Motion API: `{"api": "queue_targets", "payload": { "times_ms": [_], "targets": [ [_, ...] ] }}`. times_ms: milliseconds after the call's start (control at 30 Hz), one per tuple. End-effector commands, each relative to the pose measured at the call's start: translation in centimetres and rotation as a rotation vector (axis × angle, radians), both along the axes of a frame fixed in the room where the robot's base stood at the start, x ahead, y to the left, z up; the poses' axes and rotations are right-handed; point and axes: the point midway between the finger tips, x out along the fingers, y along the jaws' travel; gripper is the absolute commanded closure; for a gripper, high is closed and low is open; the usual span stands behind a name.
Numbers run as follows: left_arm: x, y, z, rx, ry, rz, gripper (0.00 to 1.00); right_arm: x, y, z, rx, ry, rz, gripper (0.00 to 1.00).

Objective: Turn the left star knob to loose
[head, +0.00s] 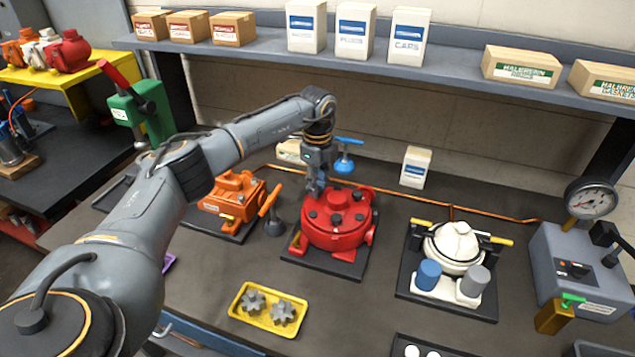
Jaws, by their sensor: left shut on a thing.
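The red motor (338,233) sits on a black base plate in the middle of the bench, with several dark knobs on its top. My left gripper (316,188) points down at the back left of the red motor's top. Its fingers are shut on the left star knob, which the fingers mostly hide. I cannot make out which way the knob is turned. My right gripper is not in view.
A blue T-handled tool (345,158) stands close behind the gripper, and an orange T-handled one (270,206) left of the red motor. An orange motor (233,196) is at left, a white motor (458,246) at right. A yellow tray (246,315) with grey gears lies in front.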

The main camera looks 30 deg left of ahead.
Motion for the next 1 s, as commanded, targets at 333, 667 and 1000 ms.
{"api": "queue_targets", "payload": {
  "times_ms": [333,667,1000],
  "targets": [
    [-0.41,-0.17,-0.72,-0.001,0.017,0.086,1.00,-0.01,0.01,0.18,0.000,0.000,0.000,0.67],
    [-0.42,-0.17,-0.75,0.000,0.017,0.092,1.00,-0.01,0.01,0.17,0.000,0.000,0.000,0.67],
    [-0.27,-0.09,-0.49,0.000,0.011,0.092,0.65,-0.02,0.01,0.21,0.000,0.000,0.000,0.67]
  ]
}}
